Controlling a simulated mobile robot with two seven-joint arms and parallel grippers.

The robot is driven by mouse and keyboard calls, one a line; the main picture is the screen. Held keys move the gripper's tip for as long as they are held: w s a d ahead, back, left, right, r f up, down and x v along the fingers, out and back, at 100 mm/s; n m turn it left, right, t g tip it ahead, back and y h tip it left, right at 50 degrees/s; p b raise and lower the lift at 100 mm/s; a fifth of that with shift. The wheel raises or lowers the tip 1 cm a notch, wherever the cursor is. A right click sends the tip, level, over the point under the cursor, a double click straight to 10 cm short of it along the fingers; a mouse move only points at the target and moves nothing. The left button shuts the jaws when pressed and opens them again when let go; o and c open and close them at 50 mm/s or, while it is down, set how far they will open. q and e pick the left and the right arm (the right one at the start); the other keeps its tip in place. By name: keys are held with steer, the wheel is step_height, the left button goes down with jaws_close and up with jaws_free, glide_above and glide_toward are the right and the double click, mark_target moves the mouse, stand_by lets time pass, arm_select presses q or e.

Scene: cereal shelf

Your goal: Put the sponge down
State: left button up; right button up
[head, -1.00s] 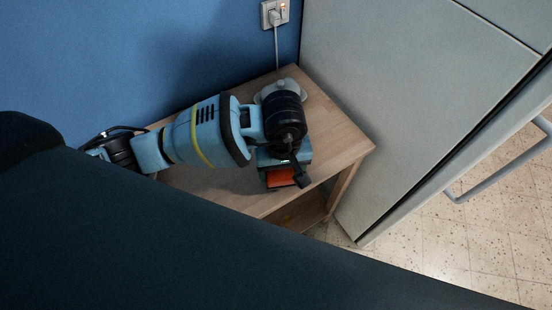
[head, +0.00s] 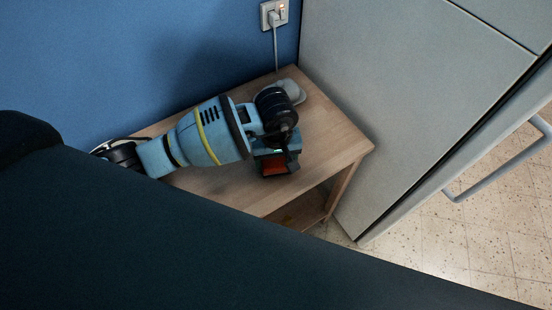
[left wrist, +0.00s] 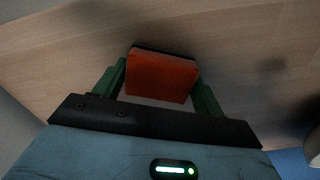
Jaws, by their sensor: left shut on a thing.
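The sponge (left wrist: 161,78) is an orange-red block with a dark edge, held between the green fingers of my left gripper (left wrist: 160,92) in the left wrist view. In the head view my left gripper (head: 277,160) is over the small wooden table, and the sponge (head: 274,165) shows as a dark red patch at its fingers. The wood surface fills the background behind the sponge in the wrist view. I cannot tell whether the sponge touches the tabletop. My right gripper is not in view.
The small wooden table (head: 335,140) stands in the corner against a blue wall. A pale grey object (head: 292,90) sits at its back, below a wall socket (head: 273,14) with a cord. A large grey cabinet or fridge (head: 390,90) is at the right. The table's right part is clear.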

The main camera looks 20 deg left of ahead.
mark_target(276, 161)
arm_select(q)
steer(key=shift+f, duration=0.2)
steer(key=o, duration=0.9)
steer(key=shift+r, duration=0.1)
steer(key=shift+r, duration=0.25)
step_height(276, 161, up, 12)
steer(key=shift+f, duration=0.15)
steer(key=shift+s+f, duration=0.1)
